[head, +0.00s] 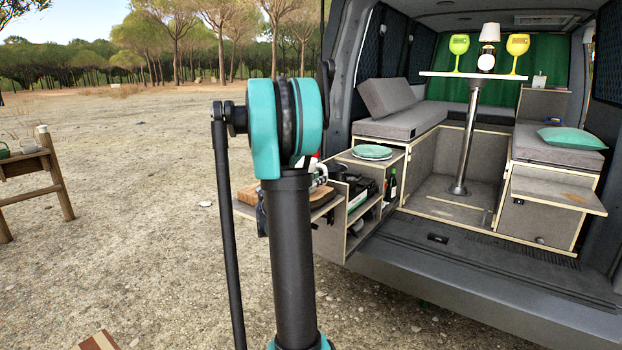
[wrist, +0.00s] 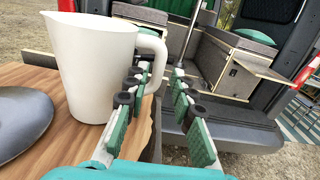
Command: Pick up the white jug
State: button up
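The white jug (wrist: 92,65) stands upright on a brown wooden board (wrist: 60,150) in the wrist view, at the left. Its handle (wrist: 160,55) points right, towards my gripper. My gripper (wrist: 160,80) is open, with its two teal-padded fingers apart. The left finger overlaps the lower part of the handle in the picture; I cannot tell whether they touch. Nothing is clearly held between the fingers. In the head view my arm hides the gripper and most of the jug's surroundings; a small white patch beside the arm may be the jug.
A dark grey rounded object (wrist: 22,120) lies on the board left of the jug. In the head view, a pull-out kitchen unit (head: 331,232) with a teal plate (head: 372,152) and a dark bottle (head: 391,187) stands at the van's rear. Open gravel lies to the left.

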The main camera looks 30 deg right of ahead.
jog(key=x, duration=0.5)
jog(key=shift+w+d+r, duration=0.1)
grip_shut()
